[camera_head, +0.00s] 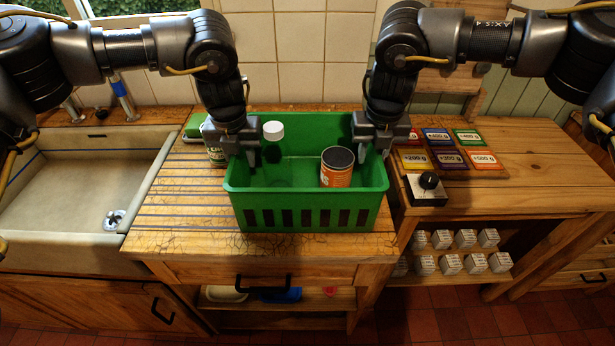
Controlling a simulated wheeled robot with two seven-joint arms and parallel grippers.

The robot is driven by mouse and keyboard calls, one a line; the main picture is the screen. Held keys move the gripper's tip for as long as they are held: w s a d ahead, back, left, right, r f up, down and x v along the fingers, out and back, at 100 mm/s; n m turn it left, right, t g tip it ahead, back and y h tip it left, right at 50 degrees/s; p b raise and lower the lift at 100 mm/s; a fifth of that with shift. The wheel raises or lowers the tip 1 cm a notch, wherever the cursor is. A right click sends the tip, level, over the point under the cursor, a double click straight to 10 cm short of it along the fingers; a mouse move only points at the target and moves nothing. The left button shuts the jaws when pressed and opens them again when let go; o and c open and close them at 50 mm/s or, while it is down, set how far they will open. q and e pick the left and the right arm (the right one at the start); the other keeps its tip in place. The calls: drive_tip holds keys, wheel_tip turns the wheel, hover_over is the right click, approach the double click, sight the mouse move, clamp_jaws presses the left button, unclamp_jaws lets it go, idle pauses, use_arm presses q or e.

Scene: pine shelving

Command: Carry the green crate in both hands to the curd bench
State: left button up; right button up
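The green crate (306,217) sits upright on the slatted wooden worktop beside the sink, near its front edge. It holds an orange can with a dark top (336,170) and a white-capped green bottle (273,131). My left gripper (242,154) is at the crate's left wall, with one finger showing inside the rim. My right gripper (374,151) is at the right wall in the same way. Both look open, with a gap between finger and wall. The outer fingers are partly hidden. I cannot tell which surface is the curd bench.
A sink (75,190) is on the left. A jar (213,150) stands close behind my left gripper. On the right, a wooden bench (520,185) holds coloured weight cards (437,136) and a black-knobbed box (427,190) close to the crate. Small white blocks (450,264) fill its lower shelf.

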use_arm(q)
clamp_jaws()
use_arm(e)
clamp_jaws()
use_arm(q)
drive_tip(key=shift+r, duration=0.1)
use_arm(e)
drive_tip(key=shift+r, duration=0.1)
idle(0.9)
